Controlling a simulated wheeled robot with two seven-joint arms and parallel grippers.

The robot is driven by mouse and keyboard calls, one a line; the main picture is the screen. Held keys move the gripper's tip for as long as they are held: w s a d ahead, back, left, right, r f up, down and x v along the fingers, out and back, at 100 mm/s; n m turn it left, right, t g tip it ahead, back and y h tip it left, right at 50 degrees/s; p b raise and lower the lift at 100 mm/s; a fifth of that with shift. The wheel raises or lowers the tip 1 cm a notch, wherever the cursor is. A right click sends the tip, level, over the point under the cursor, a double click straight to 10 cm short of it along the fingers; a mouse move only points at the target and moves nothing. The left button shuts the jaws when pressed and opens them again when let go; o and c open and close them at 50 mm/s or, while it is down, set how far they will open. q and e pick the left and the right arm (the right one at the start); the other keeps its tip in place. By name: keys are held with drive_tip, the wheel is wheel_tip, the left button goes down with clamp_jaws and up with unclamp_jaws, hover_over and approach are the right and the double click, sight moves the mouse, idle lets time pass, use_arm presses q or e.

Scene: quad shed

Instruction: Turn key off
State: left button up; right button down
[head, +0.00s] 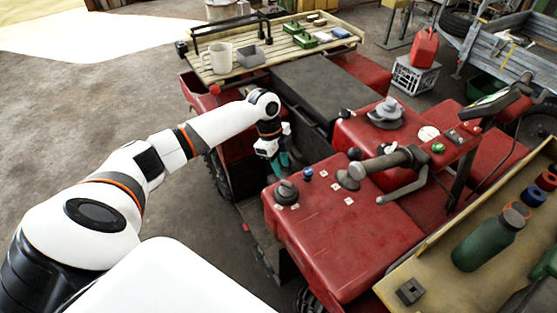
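The red quad (345,240) stands in the middle of the head view, seen from above. I cannot make out a key for certain. A black round knob (286,192), a small blue knob (308,173) and several small white labels sit on its red top panel. A grey-brown handlebar grip (385,163) with a lever lies across the middle. A green button (438,147) sits near the bar. My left gripper (284,163) points down at the panel's left edge, just above the black knob in the picture. Its teal fingertips are small, and their gap is unclear. My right gripper is out of view.
A slatted rack (222,77) at the back holds a mug (220,57) and green pieces. A wooden tray (415,270) at lower right carries a green bottle (488,243). A red fuel can (424,47) sits on a crate. The floor at left is clear.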

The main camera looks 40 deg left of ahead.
sight(285, 182)
use_arm(q)
drive_tip(key=b+x, duration=0.3)
drive_tip(key=x, duration=0.1)
drive_tip(key=shift+a, duration=0.15)
drive_tip(key=shift+b+x, duration=0.4)
drive_tip(key=shift+x, duration=1.3)
drive_tip(key=shift+r, duration=0.1)
clamp_jaws()
